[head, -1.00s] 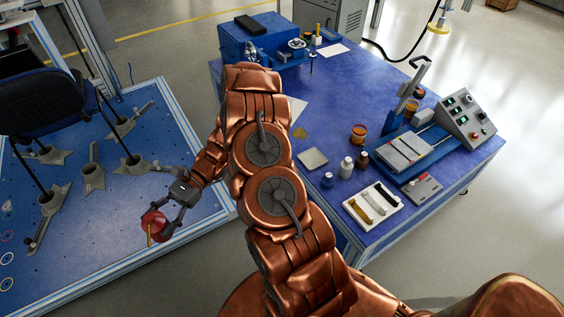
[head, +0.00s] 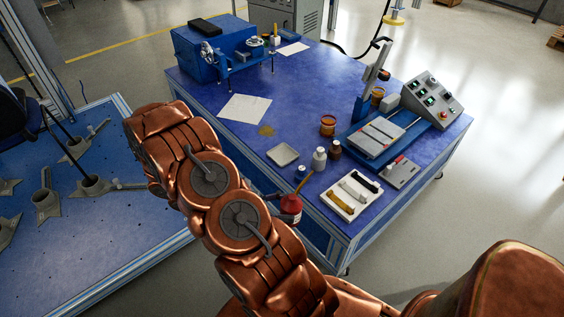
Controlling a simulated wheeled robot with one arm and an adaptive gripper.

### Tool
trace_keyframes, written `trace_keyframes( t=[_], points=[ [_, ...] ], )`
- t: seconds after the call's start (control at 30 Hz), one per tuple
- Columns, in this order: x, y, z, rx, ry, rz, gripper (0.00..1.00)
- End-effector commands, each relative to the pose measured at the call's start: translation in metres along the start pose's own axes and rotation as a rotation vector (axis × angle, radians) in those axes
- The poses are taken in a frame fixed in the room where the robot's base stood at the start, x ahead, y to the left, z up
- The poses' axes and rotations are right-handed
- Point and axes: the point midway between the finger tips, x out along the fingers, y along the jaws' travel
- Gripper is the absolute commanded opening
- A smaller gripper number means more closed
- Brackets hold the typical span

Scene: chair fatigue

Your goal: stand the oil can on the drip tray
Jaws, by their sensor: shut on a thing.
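The red oil can (head: 291,204) with its thin yellow spout is held by my gripper (head: 279,203), at the near left edge of the blue table. My gripper is mostly hidden behind my arm; a dark part of it shows beside the can, and it is shut on the can. The can looks roughly upright with the spout pointing up and right. The drip tray (head: 283,154), a small pale square dish, lies empty on the table beyond the can, slightly left of it in the picture.
A white bottle (head: 319,159), a brown bottle (head: 335,149) and a small blue-capped bottle (head: 300,172) stand right of the tray. A white tray of tools (head: 352,195) lies nearer. A brown stain (head: 266,130) and paper (head: 245,108) lie beyond; the table's middle is clear.

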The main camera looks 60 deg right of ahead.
Motion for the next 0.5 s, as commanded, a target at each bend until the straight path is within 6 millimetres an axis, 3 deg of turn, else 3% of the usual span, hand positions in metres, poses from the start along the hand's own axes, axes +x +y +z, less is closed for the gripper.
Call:
trace_keyframes(
  t=[0.1, 0.2, 0.3, 0.5],
  points=[
    [0.013, 0.052, -0.002, -0.003, -0.018, 0.225, 0.04],
    [0.013, 0.098, 0.0, -0.001, -0.029, 0.425, 0.04],
    [0.005, 0.135, -0.001, -0.002, -0.04, 0.602, 0.04],
    [-0.022, 0.189, -0.013, 0.0, -0.053, 0.89, 0.04]
  ],
)
